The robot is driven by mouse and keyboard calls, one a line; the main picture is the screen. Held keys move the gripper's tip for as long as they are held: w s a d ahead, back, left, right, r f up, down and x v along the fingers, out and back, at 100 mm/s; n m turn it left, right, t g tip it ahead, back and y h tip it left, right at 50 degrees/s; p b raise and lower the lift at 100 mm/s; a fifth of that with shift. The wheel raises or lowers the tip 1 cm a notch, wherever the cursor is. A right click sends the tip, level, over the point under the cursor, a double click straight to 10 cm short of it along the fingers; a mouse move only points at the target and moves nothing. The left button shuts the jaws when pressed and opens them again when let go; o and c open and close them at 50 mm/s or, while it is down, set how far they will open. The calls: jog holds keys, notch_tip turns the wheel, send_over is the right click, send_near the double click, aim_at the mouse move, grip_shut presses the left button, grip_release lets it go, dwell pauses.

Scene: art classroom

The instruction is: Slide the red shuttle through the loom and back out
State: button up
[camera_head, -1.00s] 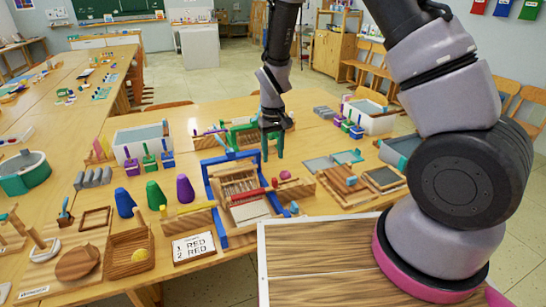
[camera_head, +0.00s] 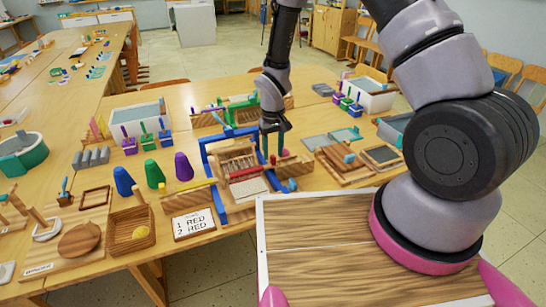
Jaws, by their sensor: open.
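The blue-framed loom (camera_head: 209,172) stands near the front edge of the table, with pale warp threads and woven cloth. The red shuttle (camera_head: 246,172) is a thin red bar lying across the front of the loom, above the cloth. My gripper (camera_head: 273,152) points down at the loom's right side, beyond the shuttle's right end. Its dark fingers are apart and I see nothing held. The fingertips and the loom's right post overlap in the picture, so I cannot tell whether they touch.
A card reading "1 RED 2 RED" (camera_head: 193,224) lies front left of the loom. Blue, green and purple cones (camera_head: 184,167) stand to its left. Wooden boards (camera_head: 345,162) lie to its right. A wooden box with a yellow ball (camera_head: 141,232) is at the left.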

jog(key=shift+f, duration=1.35)
grip_shut()
dwell(0.4)
